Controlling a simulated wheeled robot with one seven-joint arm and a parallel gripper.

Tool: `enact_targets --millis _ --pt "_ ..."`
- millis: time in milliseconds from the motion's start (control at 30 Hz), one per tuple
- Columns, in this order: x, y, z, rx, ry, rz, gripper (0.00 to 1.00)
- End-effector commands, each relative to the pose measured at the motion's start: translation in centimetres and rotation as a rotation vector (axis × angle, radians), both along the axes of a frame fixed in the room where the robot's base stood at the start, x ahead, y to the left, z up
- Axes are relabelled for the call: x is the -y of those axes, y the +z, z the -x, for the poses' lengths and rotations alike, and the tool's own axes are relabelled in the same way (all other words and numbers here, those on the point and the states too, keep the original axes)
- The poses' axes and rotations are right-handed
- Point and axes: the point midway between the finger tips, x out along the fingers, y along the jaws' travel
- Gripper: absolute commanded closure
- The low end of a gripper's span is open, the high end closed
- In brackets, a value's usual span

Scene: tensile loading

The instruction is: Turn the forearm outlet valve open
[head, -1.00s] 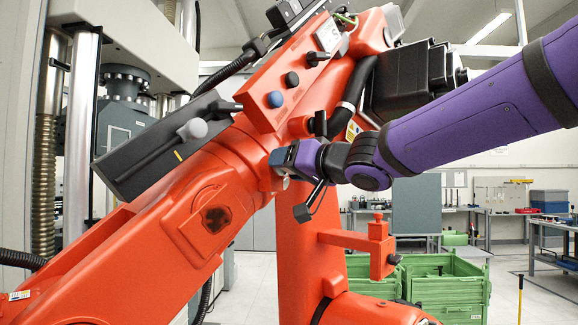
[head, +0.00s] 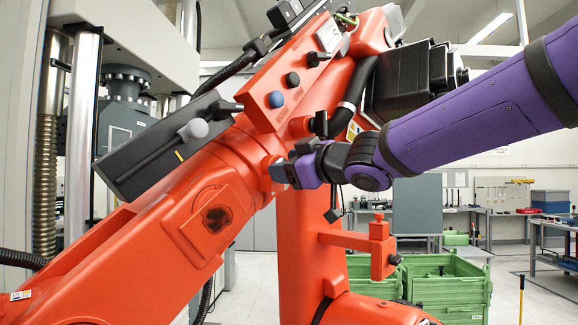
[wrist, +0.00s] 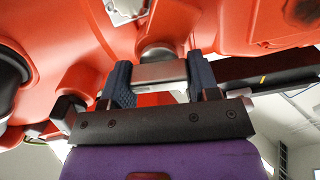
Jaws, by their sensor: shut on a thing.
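The forearm outlet valve shows in the wrist view as a flat grey handle (wrist: 160,73) in front of a round boss on the orange forearm. My gripper (wrist: 158,80) has one dark blue finger at each end of this handle and is shut on it. In the head view my gripper (head: 282,171) is against the lower right side of the orange forearm (head: 150,220). There the fingers and the purple wrist hide most of the valve, so its exact angle is unclear.
Black hoses run close by. Green crates (head: 440,285) stand behind at lower right.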

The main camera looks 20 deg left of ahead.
Motion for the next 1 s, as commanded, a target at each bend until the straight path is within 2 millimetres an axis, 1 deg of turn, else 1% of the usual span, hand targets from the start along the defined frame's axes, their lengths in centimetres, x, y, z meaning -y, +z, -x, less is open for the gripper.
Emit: enact_targets --millis 600,800,1000 --pt "-0.04 -0.24 0.1 0.516 0.0 0.26 0.68" --pt "-0.09 -0.31 0.15 0.656 0.001 0.329 0.68" --pt "-0.1 -0.34 0.17 0.756 0.001 0.379 0.68"
